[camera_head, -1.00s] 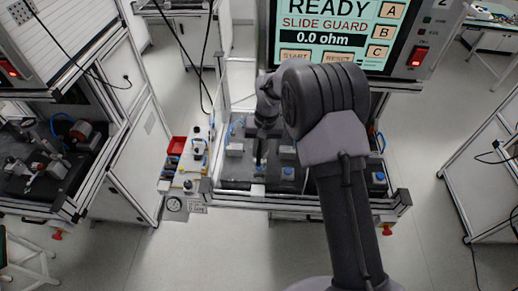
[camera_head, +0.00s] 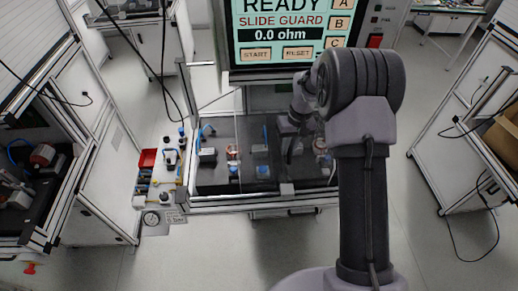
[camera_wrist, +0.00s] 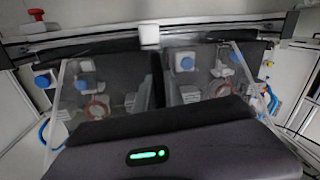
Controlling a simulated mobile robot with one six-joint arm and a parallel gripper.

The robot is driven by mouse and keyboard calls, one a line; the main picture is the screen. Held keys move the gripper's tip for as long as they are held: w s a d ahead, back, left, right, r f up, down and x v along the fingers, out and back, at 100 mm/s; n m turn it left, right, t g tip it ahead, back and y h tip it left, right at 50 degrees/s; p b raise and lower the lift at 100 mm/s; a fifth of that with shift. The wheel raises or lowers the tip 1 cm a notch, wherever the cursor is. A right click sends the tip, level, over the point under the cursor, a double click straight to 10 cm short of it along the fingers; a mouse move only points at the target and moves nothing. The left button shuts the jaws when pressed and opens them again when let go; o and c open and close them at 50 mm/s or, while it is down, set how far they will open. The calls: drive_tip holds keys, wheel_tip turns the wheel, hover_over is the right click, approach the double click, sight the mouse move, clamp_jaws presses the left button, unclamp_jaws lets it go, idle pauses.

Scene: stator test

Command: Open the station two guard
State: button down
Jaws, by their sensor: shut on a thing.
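The clear slide guard (camera_head: 262,150) lies over part of the dark test bench, its left edge showing as a thin upright line. In the wrist view the clear guard (camera_wrist: 70,110) spans most of the picture, with blue-capped fixtures and copper-coloured rings seen through it. A small white block (camera_head: 288,188) sits at its front edge on the rail; it also shows in the wrist view (camera_wrist: 149,35). The fingertips and the exact grip point are hidden behind my gripper body.
The tester screen (camera_head: 290,28) reads READY, SLIDE GUARD, 0.0 ohm. My arm covers the bench's right end. Floor in front is clear.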

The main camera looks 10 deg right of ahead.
drive_tip(key=d, duration=0.5)
drive_tip(key=d+p, duration=0.1)
drive_tip(key=d, duration=1)
drive_tip(key=shift+s+r, duration=0.1)
drive_tip(key=shift+s, duration=0.15)
drive_tip(key=shift+d, duration=0.1)
drive_tip(key=c, duration=1.7)
unclamp_jaws()
drive_tip(key=shift+d, duration=0.2)
drive_tip(key=shift+a, duration=0.1)
drive_tip(key=r+p, duration=0.1)
drive_tip(key=r, duration=0.4)
drive_tip(key=d+r, duration=0.1)
drive_tip(key=r, duration=0.5)
drive_tip(key=d+r+p, duration=0.1)
drive_tip(key=r, duration=0.5)
drive_tip(key=shift+w+d+r+p, duration=0.1)
drive_tip(key=shift+p, duration=0.25)
